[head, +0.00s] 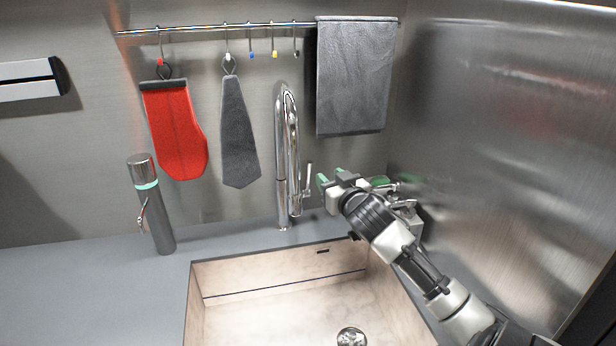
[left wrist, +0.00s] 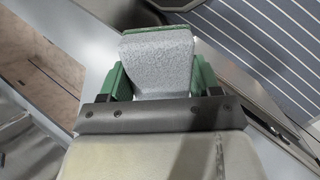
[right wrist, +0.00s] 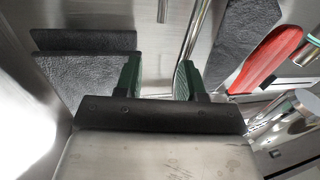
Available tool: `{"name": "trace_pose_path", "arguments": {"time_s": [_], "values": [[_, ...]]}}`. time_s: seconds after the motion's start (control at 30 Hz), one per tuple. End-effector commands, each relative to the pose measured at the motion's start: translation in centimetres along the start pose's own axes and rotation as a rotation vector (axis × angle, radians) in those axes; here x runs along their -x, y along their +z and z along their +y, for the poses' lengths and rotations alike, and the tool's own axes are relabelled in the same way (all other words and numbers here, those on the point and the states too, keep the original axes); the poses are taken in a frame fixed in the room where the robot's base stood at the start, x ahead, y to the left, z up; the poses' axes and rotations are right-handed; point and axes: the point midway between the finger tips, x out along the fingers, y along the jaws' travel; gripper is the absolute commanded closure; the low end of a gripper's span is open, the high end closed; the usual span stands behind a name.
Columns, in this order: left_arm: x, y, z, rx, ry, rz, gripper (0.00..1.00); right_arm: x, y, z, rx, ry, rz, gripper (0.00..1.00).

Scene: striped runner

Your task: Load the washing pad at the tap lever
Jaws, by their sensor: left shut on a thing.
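A pale grey speckled washing pad (left wrist: 158,62) is held between the green fingers of my left gripper (left wrist: 158,75) in the left wrist view. The left gripper does not show in the head view. The chrome tap (head: 281,150) stands behind the sink, with its slim lever (head: 308,178) on its right side. My right gripper (head: 331,180) is just right of the lever, its fingers pointing towards the tap. In the right wrist view my right gripper (right wrist: 160,78) is open and empty, with the lever (right wrist: 162,10) beyond the gap and the tap (right wrist: 195,30) to its right.
The sink (head: 275,290) lies in front of the tap. A cylindrical dispenser (head: 152,205) stands on the counter at left. A red mitt (head: 175,130), a grey cloth (head: 238,135) and a grey towel (head: 353,80) hang from the rail. A metal wall closes the right side.

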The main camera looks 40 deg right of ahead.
Motion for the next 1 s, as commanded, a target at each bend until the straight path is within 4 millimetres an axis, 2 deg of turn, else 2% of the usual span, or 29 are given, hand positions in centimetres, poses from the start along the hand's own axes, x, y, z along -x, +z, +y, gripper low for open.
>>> {"name": "trace_pose_path", "arguments": {"time_s": [0.03, 0.17, 0.37, 0.47, 0.8, 1.0], "values": [[-1.1, -0.5, -0.4, 0.0, 0.0, 0.0, 0.56, 0.0, 1.3, -0.1, 0.0, 0.0, 0.0, 0.61], [-2.2, -0.9, -0.7, 0.0, 0.0, 0.0, 0.56, 0.0, 2.5, -0.1, 0.0, 0.0, 0.0, 0.61], [-2.3, -1.0, -0.7, 0.0, 0.0, 0.0, 0.56, -0.6, 2.7, -0.1, -0.001, 0.001, 0.001, 0.61], [-2.0, -0.9, -0.6, 0.0, 0.0, 0.0, 0.56, -1.8, 2.5, -0.1, -0.001, 0.002, 0.001, 0.61], [-0.9, -0.4, -0.3, 0.0, 0.0, 0.0, 0.56, -7.9, 2.4, -0.1, -0.002, 0.002, 0.0, 0.61], [-0.6, -0.3, -0.2, 0.0, 0.0, 0.0, 0.56, -10.6, 2.5, -0.1, -0.002, 0.001, 0.001, 0.61]]}}
